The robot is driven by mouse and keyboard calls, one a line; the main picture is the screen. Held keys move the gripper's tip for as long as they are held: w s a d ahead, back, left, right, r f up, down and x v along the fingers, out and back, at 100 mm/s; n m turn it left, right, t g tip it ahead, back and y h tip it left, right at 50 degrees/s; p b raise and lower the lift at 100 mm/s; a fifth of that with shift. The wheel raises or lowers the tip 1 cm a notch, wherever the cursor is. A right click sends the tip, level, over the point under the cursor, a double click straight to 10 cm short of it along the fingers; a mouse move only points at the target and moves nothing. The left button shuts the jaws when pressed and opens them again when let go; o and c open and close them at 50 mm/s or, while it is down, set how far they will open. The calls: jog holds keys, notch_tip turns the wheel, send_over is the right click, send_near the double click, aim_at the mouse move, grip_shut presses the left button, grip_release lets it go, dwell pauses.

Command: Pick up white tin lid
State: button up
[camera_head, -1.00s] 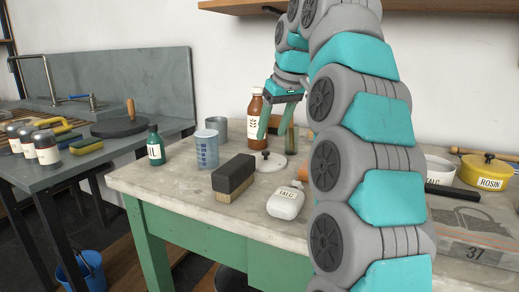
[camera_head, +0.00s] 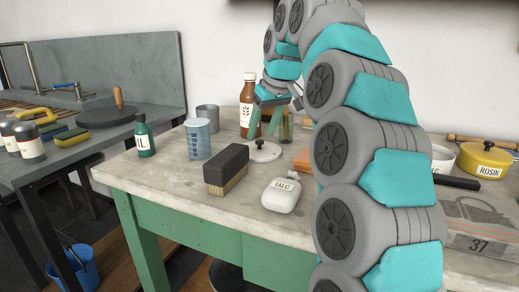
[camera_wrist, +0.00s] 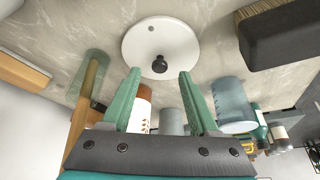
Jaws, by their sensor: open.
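The white tin lid (camera_head: 264,152) lies flat on the stone-topped table in the head view, a white disc with a small black knob. In the wrist view the lid (camera_wrist: 172,42) is just beyond my fingertips, with its knob close to the gap between them. My gripper (camera_wrist: 160,80) is open and empty, its two green fingers apart. In the head view my gripper (camera_head: 268,118) is above and behind the lid, in front of the brown bottle, and my arm partly hides it.
Around the lid stand a brown bottle (camera_head: 249,100), a blue graduated beaker (camera_head: 198,140), a grey cup (camera_head: 208,114), a dark brush (camera_head: 227,166), a white talc bottle (camera_head: 281,195) and a greenish glass (camera_head: 287,126). A yellow rosin pot (camera_head: 485,160) is at the right.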

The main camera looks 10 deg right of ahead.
aim_at(260, 146)
jog(key=shift+x, duration=1.35)
jog(key=shift+s, duration=0.1)
grip_shut()
